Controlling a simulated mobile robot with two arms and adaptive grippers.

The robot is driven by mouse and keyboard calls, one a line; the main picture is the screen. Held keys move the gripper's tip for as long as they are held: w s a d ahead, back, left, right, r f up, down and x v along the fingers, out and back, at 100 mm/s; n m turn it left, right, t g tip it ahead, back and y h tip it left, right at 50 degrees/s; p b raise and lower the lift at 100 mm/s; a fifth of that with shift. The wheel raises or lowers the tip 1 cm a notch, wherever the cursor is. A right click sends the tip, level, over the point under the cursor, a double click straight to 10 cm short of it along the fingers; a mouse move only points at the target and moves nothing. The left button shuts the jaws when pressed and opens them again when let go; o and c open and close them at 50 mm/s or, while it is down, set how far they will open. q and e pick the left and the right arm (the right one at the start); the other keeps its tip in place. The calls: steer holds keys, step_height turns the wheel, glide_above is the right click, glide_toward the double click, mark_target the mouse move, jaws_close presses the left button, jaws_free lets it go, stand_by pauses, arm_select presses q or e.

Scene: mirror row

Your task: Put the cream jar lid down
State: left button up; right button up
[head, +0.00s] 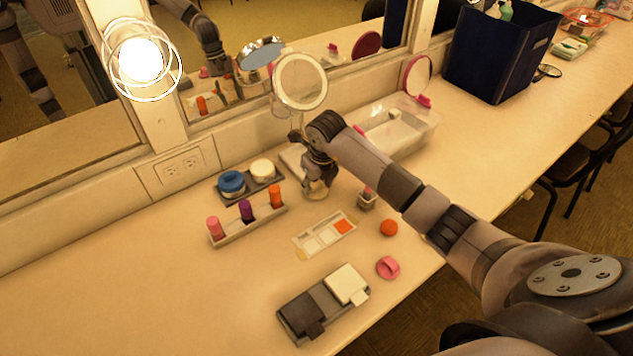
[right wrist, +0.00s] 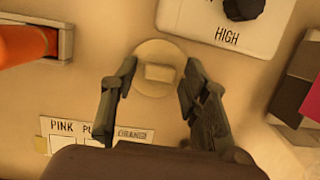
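The cream jar lid (right wrist: 158,73) is a pale round disc with a small block-shaped grip on top. In the right wrist view it lies flat on the counter between the fingers of my right gripper (right wrist: 159,66). The fingers are spread, with clear gaps between them and the block grip. In the head view my right gripper (head: 318,190) points down over the lid and hides much of it. A cream-topped jar (head: 262,168) and a blue jar (head: 231,182) stand in a dark tray to the left. My left gripper is not in view.
A lipstick rack (head: 247,225) and a labelled card (head: 325,236) lie near the gripper. A white box with a dial marked HIGH (right wrist: 225,25) is close by. The front-left counter is clear.

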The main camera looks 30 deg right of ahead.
mark_target(320, 198)
steer(key=shift+o, duration=0.4)
steer(key=shift+r, duration=0.25)
steer(key=v, duration=1.2)
steer(key=shift+b, duration=0.35)
steer(key=shift+s+f, duration=0.1)
steer(key=shift+f, duration=0.05)
